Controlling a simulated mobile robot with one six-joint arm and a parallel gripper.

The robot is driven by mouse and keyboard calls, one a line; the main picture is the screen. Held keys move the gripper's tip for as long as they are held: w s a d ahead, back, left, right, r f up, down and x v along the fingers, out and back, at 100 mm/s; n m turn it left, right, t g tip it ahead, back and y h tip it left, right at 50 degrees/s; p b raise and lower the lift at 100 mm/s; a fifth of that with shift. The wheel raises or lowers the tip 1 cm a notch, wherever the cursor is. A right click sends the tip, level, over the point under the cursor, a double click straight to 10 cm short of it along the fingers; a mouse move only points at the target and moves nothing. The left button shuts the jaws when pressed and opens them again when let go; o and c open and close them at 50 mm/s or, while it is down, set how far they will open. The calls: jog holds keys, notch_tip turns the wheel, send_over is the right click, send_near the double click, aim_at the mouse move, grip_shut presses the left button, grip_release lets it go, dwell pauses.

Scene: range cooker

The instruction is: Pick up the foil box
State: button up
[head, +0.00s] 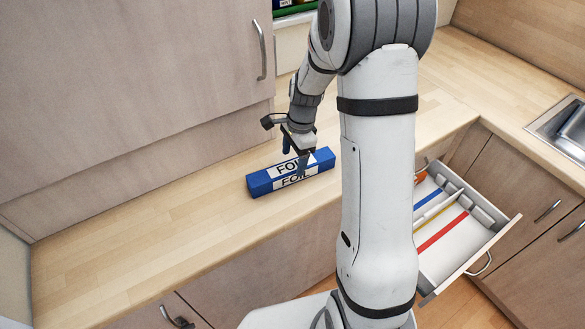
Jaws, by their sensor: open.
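The foil box (264,184) is a long blue box with white labels reading FOIL. It lies flat on the wooden counter, left of my arm. My gripper (294,163) is open and points down over the box, with one finger in front of its near face and the other towards its back. The fingers partly cover the lettering. I cannot tell whether they touch the box.
An open drawer (447,262) with dividers and coloured strips juts out at the right, below the counter. A sink (562,125) is at the far right. A wall cabinet (135,80) hangs over the back left. The counter (150,235) left of the box is clear.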

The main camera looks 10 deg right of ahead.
aim_at(292, 165)
jog(key=f, duration=0.3)
jog(key=f+p, duration=0.1)
jog(key=shift+a+f, duration=0.15)
jog(key=shift+a, duration=0.1)
jog(key=c, duration=1.2)
